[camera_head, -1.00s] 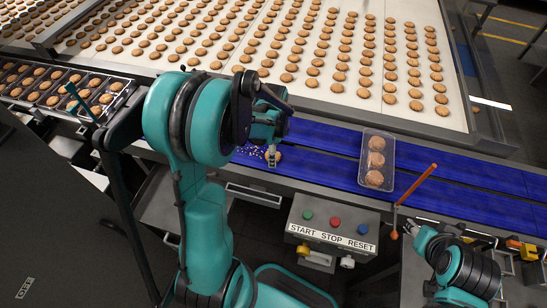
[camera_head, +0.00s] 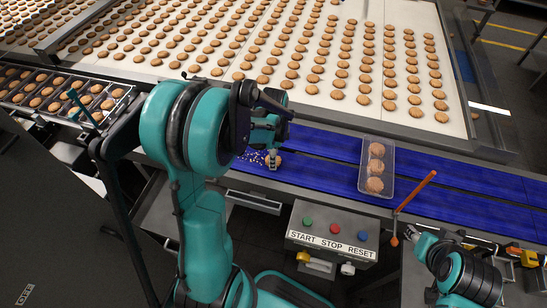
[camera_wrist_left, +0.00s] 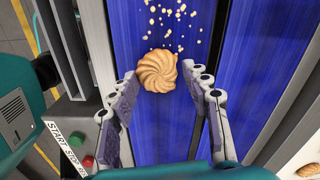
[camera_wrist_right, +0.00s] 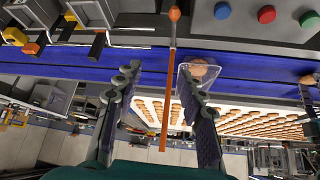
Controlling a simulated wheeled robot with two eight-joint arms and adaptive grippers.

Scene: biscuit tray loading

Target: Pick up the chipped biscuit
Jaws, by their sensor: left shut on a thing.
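The chipped biscuit (camera_wrist_left: 158,71), golden with swirled ridges, lies on the blue belt (camera_wrist_left: 255,60) in the left wrist view. Its right side has an uneven edge. My left gripper (camera_wrist_left: 164,78) has its two fingers on either side of it and is shut on it. In the head view the biscuit (camera_head: 277,159) is partly covered by my left gripper (camera_head: 272,164), which is low at the belt. My right gripper (camera_wrist_right: 160,75) is open and empty, beside an upright orange rod (camera_wrist_right: 168,95).
Pale crumbs (camera_wrist_left: 175,22) lie around the biscuit. A clear tray (camera_head: 391,170) with three biscuits stands on the belt to the right. A button box (camera_head: 330,243) is in front. Rows of biscuits cover the white conveyor (camera_head: 450,125) behind. Belt right of the tray is clear.

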